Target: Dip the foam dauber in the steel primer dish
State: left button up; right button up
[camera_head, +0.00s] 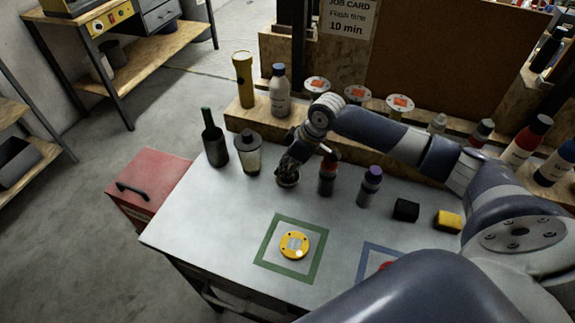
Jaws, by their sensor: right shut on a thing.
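My right gripper (292,158) reaches in from the right and points down at the back middle of the bench. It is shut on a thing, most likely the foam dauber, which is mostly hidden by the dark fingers. The small, round, dark steel primer dish (287,182) sits on the bench directly below the fingers. I cannot tell whether the dauber's tip touches the inside of the dish. My left gripper is not in view.
A translucent jar (249,153) and dark bottle (214,139) stand left. A yellow disc (294,245) lies inside a green square; bench around it is clear.

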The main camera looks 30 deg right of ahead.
jog(key=shift+s+a+f+p, duration=0.1)
jog(key=shift+s+f+p, duration=0.25)
jog(key=shift+p, duration=0.8)
dwell(4.0)
jog(key=shift+w, duration=0.1)
jog(key=r+p, duration=0.2)
jog(key=p, duration=0.1)
jog(key=shift+w+r, duration=0.2)
jog(key=shift+r, duration=0.1)
notch_tip(320, 180, up, 5)
jog(key=p, duration=0.4)
jog(key=shift+f+p, duration=0.1)
jog(key=shift+p, duration=0.25)
